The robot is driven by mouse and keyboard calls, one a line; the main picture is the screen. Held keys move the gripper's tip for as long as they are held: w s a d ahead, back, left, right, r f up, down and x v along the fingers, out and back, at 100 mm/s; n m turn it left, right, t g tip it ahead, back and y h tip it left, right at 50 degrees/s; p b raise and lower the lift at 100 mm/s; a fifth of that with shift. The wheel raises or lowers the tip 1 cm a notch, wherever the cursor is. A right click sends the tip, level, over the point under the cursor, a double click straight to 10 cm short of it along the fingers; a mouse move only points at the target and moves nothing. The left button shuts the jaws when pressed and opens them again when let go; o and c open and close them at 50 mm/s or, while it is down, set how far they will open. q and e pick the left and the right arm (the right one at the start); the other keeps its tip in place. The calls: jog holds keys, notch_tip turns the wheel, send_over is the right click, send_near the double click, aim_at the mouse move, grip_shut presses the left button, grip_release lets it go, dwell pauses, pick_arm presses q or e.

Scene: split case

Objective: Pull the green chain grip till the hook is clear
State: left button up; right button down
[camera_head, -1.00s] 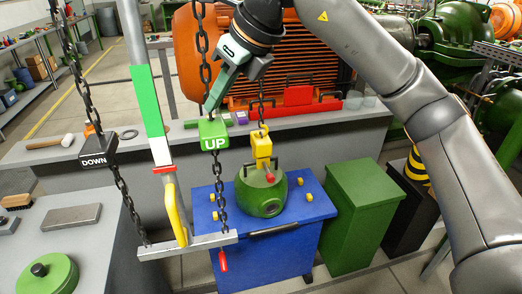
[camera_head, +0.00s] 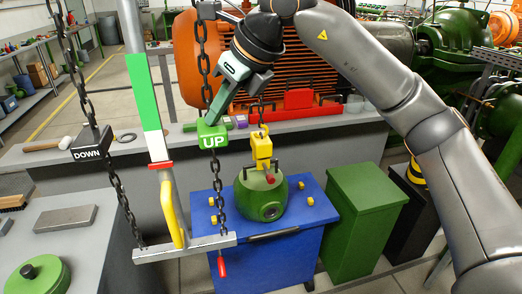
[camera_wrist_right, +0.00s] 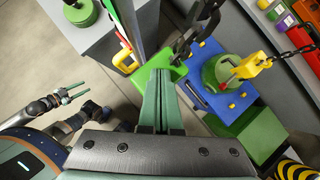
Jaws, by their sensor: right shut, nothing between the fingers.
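The green chain grip (camera_head: 212,137) is a block marked UP on a dark hanging chain. My right gripper (camera_head: 209,119) is shut and empty, its fingertips at the top of that grip, seemingly touching it. In the right wrist view the shut fingers (camera_wrist_right: 162,118) reach to the green block (camera_wrist_right: 158,76). The yellow hook (camera_head: 261,147) hangs on its own chain at the top of the round green casing (camera_head: 259,197). Whether it is still engaged there is not clear. My left gripper (camera_wrist_right: 77,94) shows in the right wrist view, open and away from the chains.
A black DOWN grip (camera_head: 91,145) hangs at left on the other chain run. A post with a yellow handle (camera_head: 173,212) and a grey bar (camera_head: 185,248) stands beside the chains. The casing rests on a blue box (camera_head: 300,209). A green box (camera_head: 362,217) stands right of it.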

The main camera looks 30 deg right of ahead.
aim_at(223, 127)
jog(key=shift+f+b, duration=0.6)
jog(key=shift+f, duration=0.5)
jog(key=shift+f+b, duration=0.3)
jog(key=shift+f, duration=0.1)
jog(key=shift+f+b, duration=0.65)
jog(key=shift+f, duration=0.1)
jog(key=shift+f+b, duration=0.75)
jog(key=shift+f, duration=0.2)
pick_arm(q)
jog(key=shift+w+d+f+h+b, duration=0.5)
jog(key=shift+w+d+f+b, duration=0.5)
jog(key=shift+d+f, duration=0.8)
pick_arm(e)
jog(key=shift+f+p, duration=0.25)
jog(key=shift+p, duration=0.5)
notch_tip(223, 127, up, 3)
jog(key=shift+f+p, duration=0.15)
jog(key=shift+p, duration=0.9)
notch_tip(223, 127, up, 4)
jog(key=p, duration=0.3)
pick_arm(q)
jog(key=s+a+r+y+p, duration=0.1)
jog(key=s+a+r, duration=0.1)
jog(key=a+r, duration=0.1)
jog(key=shift+a+r, duration=0.35)
jog(key=shift+r, duration=0.45)
pick_arm(e)
jog(key=shift+r, duration=0.75)
pick_arm(q)
jog(key=shift+d, duration=0.1)
